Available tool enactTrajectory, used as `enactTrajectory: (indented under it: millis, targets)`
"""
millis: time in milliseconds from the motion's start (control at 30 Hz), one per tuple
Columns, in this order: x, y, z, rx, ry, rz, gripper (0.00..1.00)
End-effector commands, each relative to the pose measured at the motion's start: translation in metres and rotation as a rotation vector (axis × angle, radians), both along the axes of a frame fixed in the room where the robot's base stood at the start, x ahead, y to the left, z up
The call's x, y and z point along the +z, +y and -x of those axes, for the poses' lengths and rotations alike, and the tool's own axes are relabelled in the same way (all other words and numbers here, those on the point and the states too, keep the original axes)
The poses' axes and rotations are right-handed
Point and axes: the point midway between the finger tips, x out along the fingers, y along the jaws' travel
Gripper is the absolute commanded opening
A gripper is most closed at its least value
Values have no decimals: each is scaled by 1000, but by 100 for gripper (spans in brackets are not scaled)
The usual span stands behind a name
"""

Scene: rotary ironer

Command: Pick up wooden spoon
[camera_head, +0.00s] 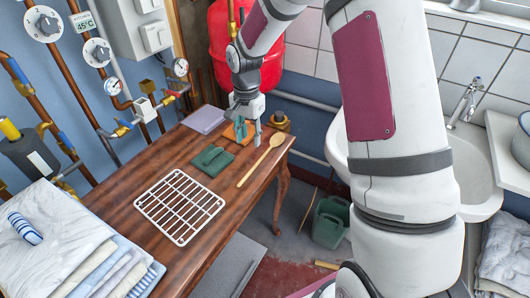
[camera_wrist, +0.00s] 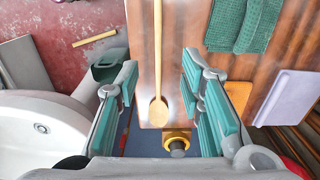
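The wooden spoon (camera_head: 262,160) lies on the dark wooden table (camera_head: 120,212) near its right edge, its bowl toward the far end. In the wrist view the spoon (camera_wrist: 158,70) runs down the picture, with its bowl low between my finger pads. My gripper (camera_head: 246,131) is above the far end of the table, close to the spoon's bowl in the head view. In the wrist view my gripper (camera_wrist: 165,85) is open, with its teal-padded fingers wide apart on either side of the spoon. Nothing is held between the fingers.
Green folded cloths (camera_head: 212,160), a white wire rack (camera_head: 180,206), an orange item (camera_head: 233,133), a lilac block (camera_head: 204,119) and a brass-coloured fitting (camera_head: 280,121) are near the spoon. Folded linen (camera_head: 50,240) covers the near left. A white basin (camera_head: 475,170) stands right of the table.

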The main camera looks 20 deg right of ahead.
Motion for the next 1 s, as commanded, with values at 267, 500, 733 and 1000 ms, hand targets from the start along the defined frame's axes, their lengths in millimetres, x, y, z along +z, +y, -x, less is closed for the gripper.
enactTrajectory:
  millis: [267, 500, 733, 1000]
  targets:
    - [-52, 0, 1, 2, 3, -1, 35]
    - [-74, 0, 1, 2, 1, 0, 35]
    - [-99, -2, 3, 2, 5, -2, 35]
    - [-126, -2, 2, 3, 1, -1, 35]
